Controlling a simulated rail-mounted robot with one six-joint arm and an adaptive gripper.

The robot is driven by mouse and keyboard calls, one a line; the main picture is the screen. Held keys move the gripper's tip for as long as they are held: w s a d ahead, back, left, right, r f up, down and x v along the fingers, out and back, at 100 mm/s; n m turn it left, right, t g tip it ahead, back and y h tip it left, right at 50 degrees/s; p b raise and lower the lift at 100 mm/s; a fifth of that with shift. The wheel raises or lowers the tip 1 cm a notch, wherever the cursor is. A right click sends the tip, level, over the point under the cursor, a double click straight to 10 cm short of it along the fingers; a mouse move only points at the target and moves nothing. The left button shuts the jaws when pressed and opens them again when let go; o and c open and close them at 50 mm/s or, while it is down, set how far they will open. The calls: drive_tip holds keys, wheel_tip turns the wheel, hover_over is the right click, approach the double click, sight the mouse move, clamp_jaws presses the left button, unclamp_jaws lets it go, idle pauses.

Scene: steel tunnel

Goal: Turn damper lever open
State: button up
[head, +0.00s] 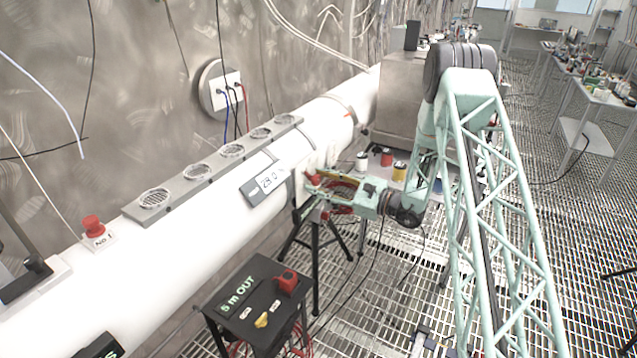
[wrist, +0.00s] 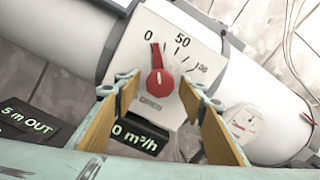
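In the wrist view the pointer stands near the 0 mark. The red knob also shows in the head view (head: 313,180), on the side of the white duct. My gripper (wrist: 160,92) is open, its two orange-padded fingers on either side of the knob in the picture. I cannot tell whether they touch it. In the head view my gripper (head: 322,192) reaches the plate from the right.
A display (wrist: 138,138) below the dial reads 0 m³/h. The white duct (head: 190,250) runs along the wall, with a grey vent strip (head: 215,160) on top. A small black table (head: 245,315) with a red object stands below. A grey cabinet (head: 398,95) stands behind.

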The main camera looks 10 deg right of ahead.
drive_tip(key=c, duration=0.9)
drive_tip(key=shift+m, duration=0.5)
drive_tip(key=m+p, duration=0.2)
drive_tip(key=m, duration=0.3)
drive_tip(key=m+p, duration=0.2)
drive_tip(key=m, duration=0.3)
drive_tip(key=shift+s+a+r, duration=0.1)
drive_tip(key=shift+m+p, duration=0.95)
drive_tip(key=shift+m, duration=1.75)
drive_tip(key=o, duration=0.9)
drive_tip(key=shift+s, duration=0.1)
